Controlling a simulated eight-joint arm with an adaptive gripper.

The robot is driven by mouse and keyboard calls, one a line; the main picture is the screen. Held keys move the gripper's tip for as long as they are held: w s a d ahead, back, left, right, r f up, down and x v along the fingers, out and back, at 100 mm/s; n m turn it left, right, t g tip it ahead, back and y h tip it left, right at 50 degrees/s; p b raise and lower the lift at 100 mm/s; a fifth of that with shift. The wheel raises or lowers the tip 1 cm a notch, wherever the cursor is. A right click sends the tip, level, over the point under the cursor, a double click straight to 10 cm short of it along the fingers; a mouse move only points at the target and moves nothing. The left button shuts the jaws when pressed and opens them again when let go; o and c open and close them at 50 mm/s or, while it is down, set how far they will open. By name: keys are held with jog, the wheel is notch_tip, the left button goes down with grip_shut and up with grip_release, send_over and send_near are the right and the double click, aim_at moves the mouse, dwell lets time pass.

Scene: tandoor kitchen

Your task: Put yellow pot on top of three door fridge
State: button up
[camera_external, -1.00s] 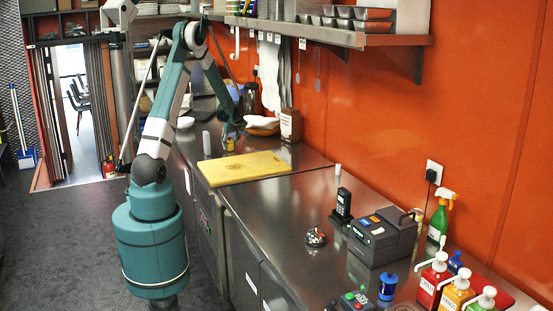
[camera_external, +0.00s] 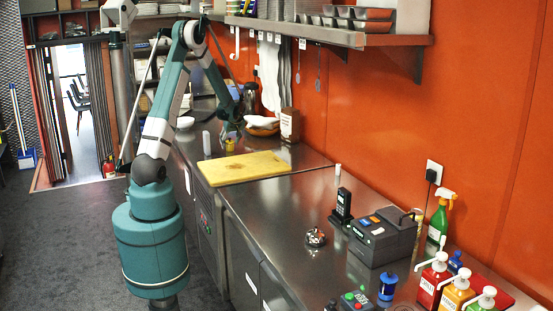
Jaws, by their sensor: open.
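A small yellow pot (camera_external: 229,145) stands on the far steel counter, just behind the yellow cutting board. My gripper (camera_external: 231,134) is open, pointing down just above or around the pot. The view is too small to tell whether the fingers touch it. The steel-topped unit with door fronts (camera_external: 249,268) in the foreground looks like the three door fridge. Only part of its front shows, and its top (camera_external: 270,215) is partly bare.
A yellow cutting board (camera_external: 243,168) lies between the pot and the near counter. A phone (camera_external: 342,207), a dark printer (camera_external: 383,237), a silver bell (camera_external: 315,238) and sauce bottles (camera_external: 456,295) crowd the right side. A steel shelf (camera_external: 330,35) hangs above.

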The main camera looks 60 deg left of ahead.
jog(key=v, duration=1.1)
jog(key=shift+p, duration=0.3)
dwell(0.7)
jog(key=w+d+r+m+t+h, duration=0.1)
jog(key=d+r+m, duration=0.3)
jog(key=d, duration=0.7)
jog(key=d+r+m+t, duration=0.2)
jog(key=d+r, duration=0.4)
jog(key=d, duration=0.6)
jog(key=w+d+r+m+t+h, duration=0.1)
jog(key=d+r+m, duration=0.2)
jog(key=d+r, duration=0.55)
jog(key=s+d+m+t+h, duration=0.1)
jog(key=s+d+m, duration=0.2)
jog(key=d, duration=0.8)
jog(key=s+d+f+m+t+h, duration=0.1)
jog(key=s+d+m+h, duration=0.1)
jog(key=s+d, duration=0.6)
jog(key=s+d+f+m+t+h, duration=0.1)
jog(key=s+d+m, duration=0.3)
jog(key=d, duration=1)
jog(key=shift+s+h, duration=0.3)
jog(key=shift+s, duration=0.9)
